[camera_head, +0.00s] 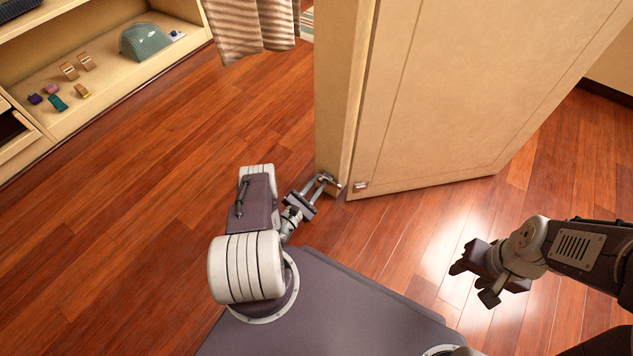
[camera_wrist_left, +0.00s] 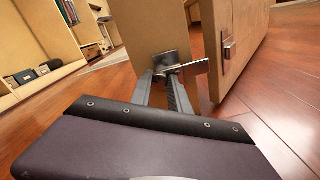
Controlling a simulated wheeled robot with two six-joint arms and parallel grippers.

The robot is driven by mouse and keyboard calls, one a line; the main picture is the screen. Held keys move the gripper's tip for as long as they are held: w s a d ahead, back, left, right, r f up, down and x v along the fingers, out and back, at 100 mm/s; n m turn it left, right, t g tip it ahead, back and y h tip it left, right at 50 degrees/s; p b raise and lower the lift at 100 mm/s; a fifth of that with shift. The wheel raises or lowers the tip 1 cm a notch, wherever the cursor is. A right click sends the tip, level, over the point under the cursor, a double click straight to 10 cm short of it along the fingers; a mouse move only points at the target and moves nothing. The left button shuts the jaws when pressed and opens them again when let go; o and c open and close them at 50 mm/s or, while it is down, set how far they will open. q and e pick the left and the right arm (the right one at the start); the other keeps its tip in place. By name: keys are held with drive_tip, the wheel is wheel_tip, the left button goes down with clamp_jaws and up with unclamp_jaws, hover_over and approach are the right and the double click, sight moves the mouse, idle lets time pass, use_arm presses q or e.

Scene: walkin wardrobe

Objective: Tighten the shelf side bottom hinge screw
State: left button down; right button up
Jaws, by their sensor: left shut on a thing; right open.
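The wooden door (camera_head: 480,90) stands ajar from the shelf side panel (camera_head: 334,90). The bottom hinge is low on the panel's edge; its metal plate (camera_wrist_left: 169,57) and arm (camera_wrist_left: 196,66) show in the left wrist view, reaching toward the door. My left gripper (camera_head: 328,181) is low beside the panel, its fingertips at the hinge. It is shut on a small part there, seemingly the shelf side bottom hinge screw, mostly hidden between the fingers (camera_wrist_left: 172,76). My right gripper (camera_head: 486,276) is open and empty, above the floor at the right, apart from the door.
A small metal fitting (camera_head: 361,186) sits at the door's lower corner. An open shelf (camera_head: 105,75) with several small items stands at the upper left. Striped cloth (camera_head: 250,25) hangs behind the panel. The wood floor (camera_head: 150,200) is clear at left.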

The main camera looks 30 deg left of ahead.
use_arm(q)
drive_tip(key=m+p, duration=0.3)
drive_tip(key=m, duration=0.3)
drive_tip(key=m+p, duration=0.2)
drive_tip(key=m, duration=0.3)
drive_tip(key=shift+f+m, duration=0.1)
drive_tip(key=shift+m, duration=0.3)
idle(0.4)
drive_tip(key=c, duration=1.2)
unclamp_jaws()
drive_tip(key=shift+c, duration=0.2)
